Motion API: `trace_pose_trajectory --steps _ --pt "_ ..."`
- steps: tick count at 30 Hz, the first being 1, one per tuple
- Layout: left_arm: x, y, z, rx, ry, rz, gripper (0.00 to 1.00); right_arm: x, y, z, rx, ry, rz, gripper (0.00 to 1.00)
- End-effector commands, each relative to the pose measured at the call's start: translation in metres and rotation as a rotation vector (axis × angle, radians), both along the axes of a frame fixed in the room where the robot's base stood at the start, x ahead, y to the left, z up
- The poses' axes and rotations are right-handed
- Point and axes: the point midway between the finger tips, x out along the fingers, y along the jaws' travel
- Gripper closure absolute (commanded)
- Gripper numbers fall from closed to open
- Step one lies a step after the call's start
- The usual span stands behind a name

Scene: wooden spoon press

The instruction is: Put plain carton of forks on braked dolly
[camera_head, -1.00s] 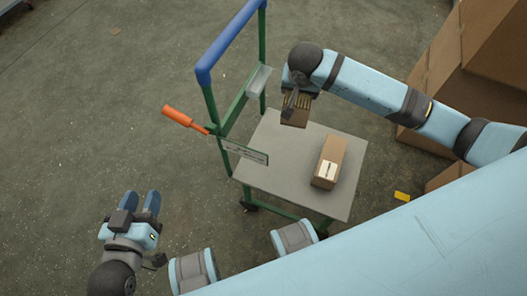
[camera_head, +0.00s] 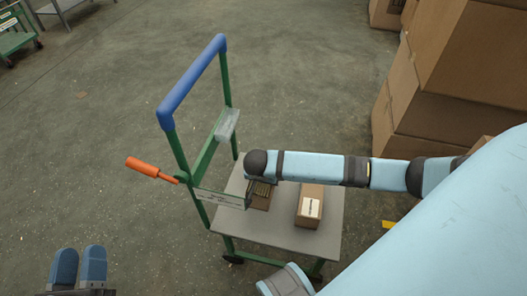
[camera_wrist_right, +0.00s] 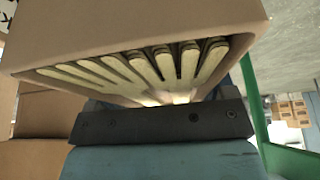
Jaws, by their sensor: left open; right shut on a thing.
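The open carton of wooden forks (camera_head: 260,203) is brown and is in my right gripper (camera_head: 259,186). Its row of pale forks and its side (camera_wrist_right: 140,40) fill the upper part of the right wrist view. The right gripper is shut on it, over the back left of the dolly's grey deck (camera_head: 272,232). I cannot tell whether the carton touches the deck. The dolly has a green frame, a blue handlebar (camera_head: 190,82) and an orange lever (camera_head: 150,168). My left gripper (camera_head: 80,266) is open and empty at the lower left, away from the dolly.
A closed, labelled carton (camera_head: 309,206) stands on the deck, right of the held one. Large cartons (camera_head: 440,90) are stacked at the right. A green cart (camera_head: 15,38) stands at the far upper left. The floor left of the dolly is clear.

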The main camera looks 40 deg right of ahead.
Motion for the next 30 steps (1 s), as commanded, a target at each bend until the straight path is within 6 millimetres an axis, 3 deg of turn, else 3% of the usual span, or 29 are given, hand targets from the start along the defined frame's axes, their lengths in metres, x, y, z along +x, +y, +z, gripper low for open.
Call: trace_pose_trajectory --steps 12,25,26,28,30 --pt "0.003 -0.002 -0.035 0.050 0.096 -0.025 0.57 0.001 0.000 -0.050 0.000 -0.001 0.000 0.55" --pt "0.003 -0.002 -0.034 0.054 0.105 -0.028 0.57 0.000 0.001 -0.055 0.002 -0.001 0.001 0.55" --pt "0.003 -0.002 -0.034 0.053 0.103 -0.028 0.57 0.000 0.001 -0.056 0.002 -0.001 0.001 0.21" --pt "0.003 -0.002 -0.034 0.053 0.103 -0.028 0.57 0.000 0.001 -0.055 0.002 -0.001 0.001 0.05" --pt "0.003 -0.002 -0.034 0.053 0.102 -0.027 0.57 0.000 0.000 -0.055 0.001 -0.001 0.000 0.00"
